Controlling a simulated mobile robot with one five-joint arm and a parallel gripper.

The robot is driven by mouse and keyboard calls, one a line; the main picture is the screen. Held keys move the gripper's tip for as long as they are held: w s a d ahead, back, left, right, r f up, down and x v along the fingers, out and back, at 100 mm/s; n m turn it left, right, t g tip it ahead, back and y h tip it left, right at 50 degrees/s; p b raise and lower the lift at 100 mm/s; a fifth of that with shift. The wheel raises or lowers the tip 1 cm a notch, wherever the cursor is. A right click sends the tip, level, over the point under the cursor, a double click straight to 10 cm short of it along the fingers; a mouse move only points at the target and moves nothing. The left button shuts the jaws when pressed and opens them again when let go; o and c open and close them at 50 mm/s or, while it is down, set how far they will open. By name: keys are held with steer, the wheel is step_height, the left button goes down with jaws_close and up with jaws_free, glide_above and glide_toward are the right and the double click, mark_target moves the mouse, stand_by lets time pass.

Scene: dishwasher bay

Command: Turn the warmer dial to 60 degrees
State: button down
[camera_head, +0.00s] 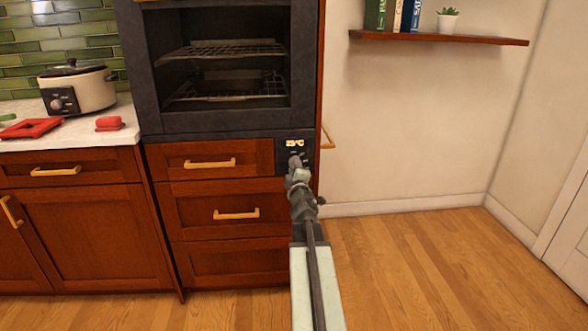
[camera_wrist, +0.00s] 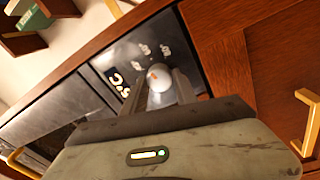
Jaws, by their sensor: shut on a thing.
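The warmer dial (camera_wrist: 160,75) is a small round pale knob with an orange mark, on a dark control panel (camera_head: 309,150). In the wrist view it sits between the two fingers of my gripper (camera_wrist: 160,88), which is shut on it. In the head view my gripper (camera_head: 296,163) reaches up to the panel and covers the dial. The lit display (camera_head: 294,142) above the dial appears to read 25°C. It also shows, partly cut by a finger, in the wrist view (camera_wrist: 117,83). Small pale markings lie around the dial.
An open oven cavity with wire racks (camera_head: 225,88) is above the panel. Wooden drawers with brass handles (camera_head: 210,163) are left of it. A slow cooker (camera_head: 78,88) and red items (camera_head: 30,128) are on the counter. The floor to the right (camera_head: 430,250) is clear.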

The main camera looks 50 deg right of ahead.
steer(key=shift+w+m, duration=0.1)
steer(key=shift+m, duration=0.9)
steer(key=c, duration=1)
jaws_free()
steer(key=shift+o, duration=0.2)
